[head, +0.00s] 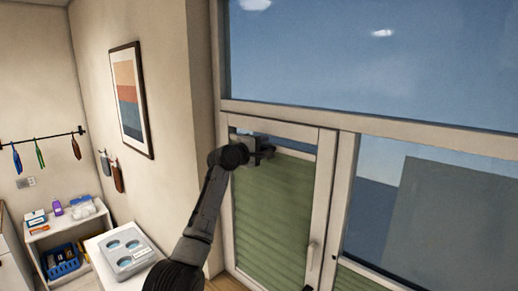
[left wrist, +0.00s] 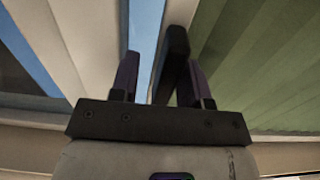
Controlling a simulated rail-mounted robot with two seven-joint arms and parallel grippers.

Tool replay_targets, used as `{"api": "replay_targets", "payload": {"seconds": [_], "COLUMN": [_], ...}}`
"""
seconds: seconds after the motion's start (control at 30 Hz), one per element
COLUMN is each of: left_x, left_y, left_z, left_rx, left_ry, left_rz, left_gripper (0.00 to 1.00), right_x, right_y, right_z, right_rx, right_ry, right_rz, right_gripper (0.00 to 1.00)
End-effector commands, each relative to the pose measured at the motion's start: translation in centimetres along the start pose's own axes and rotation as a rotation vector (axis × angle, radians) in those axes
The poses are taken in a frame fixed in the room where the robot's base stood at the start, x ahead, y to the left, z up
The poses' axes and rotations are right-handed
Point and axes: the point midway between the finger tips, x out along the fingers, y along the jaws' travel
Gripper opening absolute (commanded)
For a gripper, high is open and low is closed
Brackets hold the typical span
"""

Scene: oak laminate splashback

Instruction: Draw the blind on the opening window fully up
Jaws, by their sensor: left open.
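The opening window (head: 324,190) is the left sash, with a pale frame and a handle (head: 313,254) low on its right side. A green pleated blind (head: 270,215) covers most of its glass, with a clear strip above it. My left gripper (head: 268,152) is at the blind's upper edge, partly hiding it. In the left wrist view the left gripper (left wrist: 162,75) is open, its fingers either side of a dark bar-like piece (left wrist: 174,55); contact cannot be told. The green blind (left wrist: 260,55) fills that view's right side. My right gripper is not in view.
A fixed pane (head: 380,50) lies above, and another window (head: 430,200) is to the right. A wall stands left with a framed picture (head: 132,100). A white counter unit with a grey tray (head: 128,250) stands below, left of my arm.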

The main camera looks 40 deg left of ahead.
Motion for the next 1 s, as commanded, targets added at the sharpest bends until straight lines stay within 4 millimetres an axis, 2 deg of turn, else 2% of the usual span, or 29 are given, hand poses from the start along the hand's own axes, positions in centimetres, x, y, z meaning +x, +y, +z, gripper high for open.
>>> {"api": "replay_targets", "payload": {"seconds": [0.27, 0.7, 1.0], "left_x": [-2.1, -9.8, -13.2], "left_y": [-0.4, -0.4, -0.1], "left_z": [-0.1, 0.0, 0.1], "left_rx": [0.003, 0.002, 0.000], "left_ry": [0.002, 0.001, -0.001], "left_rz": [0.001, 0.003, 0.002], "left_gripper": [0.43, 0.43, 0.43], "right_x": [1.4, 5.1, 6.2], "right_y": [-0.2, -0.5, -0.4], "right_z": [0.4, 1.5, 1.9], "right_rx": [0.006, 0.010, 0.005], "right_ry": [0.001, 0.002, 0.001], "right_rz": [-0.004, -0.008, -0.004], "right_gripper": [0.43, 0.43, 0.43]}}
